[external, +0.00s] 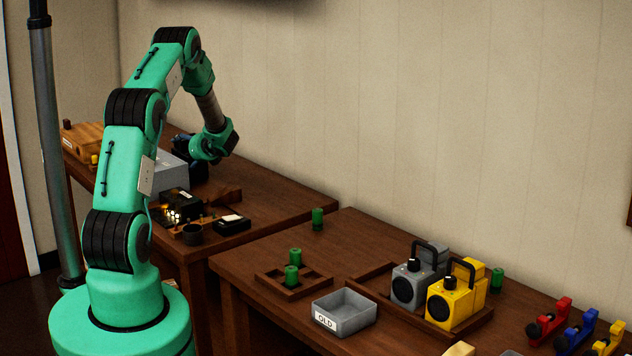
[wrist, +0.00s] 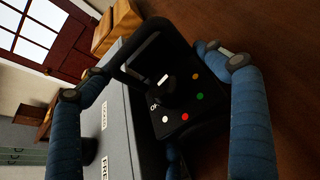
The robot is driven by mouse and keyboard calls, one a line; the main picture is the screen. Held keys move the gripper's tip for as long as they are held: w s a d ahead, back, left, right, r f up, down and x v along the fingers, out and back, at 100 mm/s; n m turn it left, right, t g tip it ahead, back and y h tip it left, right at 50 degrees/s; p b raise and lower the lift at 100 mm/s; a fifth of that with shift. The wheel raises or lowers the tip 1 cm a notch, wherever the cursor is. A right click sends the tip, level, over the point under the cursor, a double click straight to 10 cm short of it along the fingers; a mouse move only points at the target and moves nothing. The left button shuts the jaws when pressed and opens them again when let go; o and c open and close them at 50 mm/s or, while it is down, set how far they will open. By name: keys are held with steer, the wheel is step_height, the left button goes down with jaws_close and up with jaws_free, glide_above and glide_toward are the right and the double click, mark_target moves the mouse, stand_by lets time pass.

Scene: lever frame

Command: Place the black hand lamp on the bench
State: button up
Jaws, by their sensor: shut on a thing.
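The black hand lamp (wrist: 175,95) fills the middle of the wrist view, with its dark handle, a knob and coloured dots on its face. My gripper (wrist: 155,80) has its blue fingers on either side of the lamp and is shut on it. In the external view my gripper (external: 187,152) is over the left bench (external: 275,200), beside the grey box; the lamp is hard to make out there against the dark fingers. The right bench (external: 345,235) stands apart from my gripper, nearer the camera.
The grey box (external: 165,172) is close to my gripper, with an orange-brown case (external: 84,142) behind. A lit dark device (external: 183,207) and a black box (external: 232,226) lie in front. The right bench holds grey (external: 408,287) and yellow (external: 452,300) lamps, a grey tray (external: 343,312) and green cylinders.

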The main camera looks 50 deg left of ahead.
mark_target(186, 151)
step_height(186, 151, up, 10)
steer(key=shift+p, duration=1.1)
steer(key=w+d+r+m+t+h, duration=0.1)
steer(key=w+d+m+t, duration=0.15)
steer(key=w+d, duration=0.7)
steer(key=w+d+m+t+h, duration=0.1)
steer(key=w+d+m+t, duration=0.15)
steer(key=d, duration=1.35)
steer(key=w+d+r+m+t, duration=0.1)
steer(key=w+d+m+t, duration=0.3)
steer(key=d, duration=0.8)
steer(key=s+d+m+t+h, duration=0.1)
steer(key=d+m+h, duration=0.1)
steer(key=d, duration=1)
steer(key=d+f+m+t+h, duration=0.1)
steer(key=d+h, duration=0.2)
steer(key=d, duration=1)
steer(key=s+d+m+t+h, duration=0.1)
steer(key=d+m+t+h, duration=0.1)
steer(key=d, duration=1)
steer(key=shift+s+d+f+m, duration=0.15)
steer(key=shift+s+f+m, duration=0.15)
steer(key=shift+s+f, duration=0.1)
steer(key=shift+w, duration=0.15)
